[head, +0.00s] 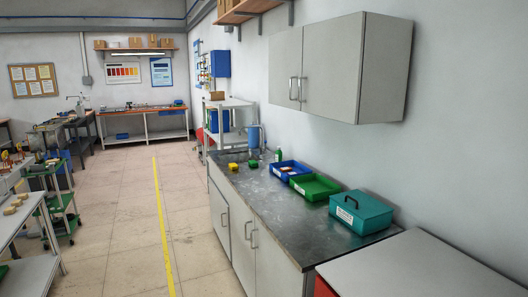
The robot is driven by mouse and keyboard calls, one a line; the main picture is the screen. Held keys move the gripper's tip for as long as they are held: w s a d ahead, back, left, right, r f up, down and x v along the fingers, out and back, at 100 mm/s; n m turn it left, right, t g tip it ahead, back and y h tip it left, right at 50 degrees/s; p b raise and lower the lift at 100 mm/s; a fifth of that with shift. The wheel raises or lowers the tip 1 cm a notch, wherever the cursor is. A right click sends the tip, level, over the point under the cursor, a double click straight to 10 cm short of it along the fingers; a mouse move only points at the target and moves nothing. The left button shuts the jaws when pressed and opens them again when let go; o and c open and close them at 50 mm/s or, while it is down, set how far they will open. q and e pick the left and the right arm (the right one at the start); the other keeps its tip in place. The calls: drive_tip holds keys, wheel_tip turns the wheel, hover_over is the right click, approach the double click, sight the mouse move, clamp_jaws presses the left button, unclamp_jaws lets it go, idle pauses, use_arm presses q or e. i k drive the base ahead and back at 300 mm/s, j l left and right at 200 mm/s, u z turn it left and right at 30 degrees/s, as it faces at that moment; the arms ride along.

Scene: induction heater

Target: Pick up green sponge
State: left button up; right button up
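A small green item (233,167), likely the green sponge, lies near the far left part of the dark countertop (270,210). It is too small to make out its shape for certain. Neither of my grippers shows in the head view, so nothing is seen touching these items.
Blue bins (284,168), a green tray (313,187) and a teal box (361,212) line the counter's wall side. A green bottle (277,155) stands behind them. Wall cabinets (340,70) hang above. The floor (190,225) left of the counter is clear.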

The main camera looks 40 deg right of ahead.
sight(252, 163)
drive_tip(key=i+z, duration=0.15)
drive_tip(key=i, duration=0.65)
drive_tip(key=i+j+z, duration=0.15)
drive_tip(key=i, duration=0.65)
drive_tip(key=i+z, duration=0.1)
drive_tip(key=i, duration=3.55)
drive_tip(key=i+z, duration=0.15)
drive_tip(key=i, duration=0.45)
drive_tip(key=i+j+z, duration=0.2)
drive_tip(key=i, duration=0.4)
drive_tip(key=i+z, duration=0.15)
drive_tip(key=i, duration=0.45)
drive_tip(key=i+j+z, duration=0.15)
drive_tip(key=i+z, duration=0.35)
drive_tip(key=z, duration=1.75)
